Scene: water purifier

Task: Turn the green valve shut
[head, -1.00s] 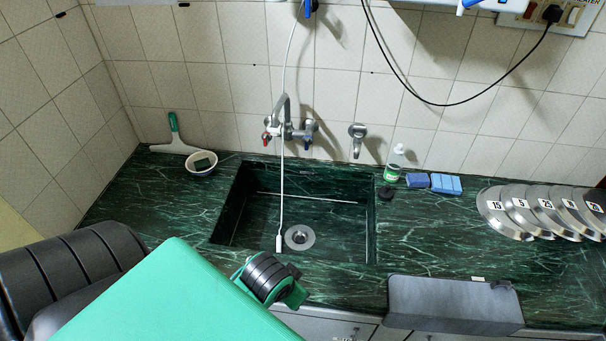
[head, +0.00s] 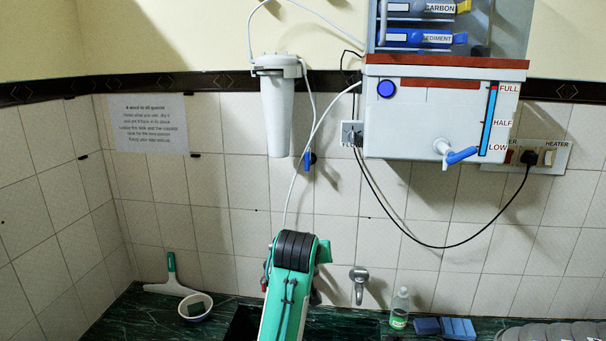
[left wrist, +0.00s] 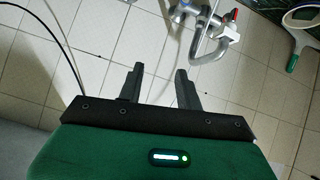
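No green valve shows in these views. A small blue valve handle (head: 308,160) is on the wall below and right of the white filter housing (head: 277,105). A blue tap (head: 460,155) sticks out from the white purifier tank (head: 430,110). My left gripper (left wrist: 159,69) shows in the left wrist view with its two black fingers apart and nothing between them. The chrome sink faucet (left wrist: 205,30) with a red handle lies beyond the fingers. In the head view my left arm hides the gripper and most of this faucet. My right gripper is out of view.
A second chrome tap (head: 359,285), a bottle (head: 400,308) and blue sponges (head: 445,328) stand right of my arm. A squeegee (head: 172,278) and bowl (head: 196,306) are at left. A black cable (head: 400,235) loops under the tank.

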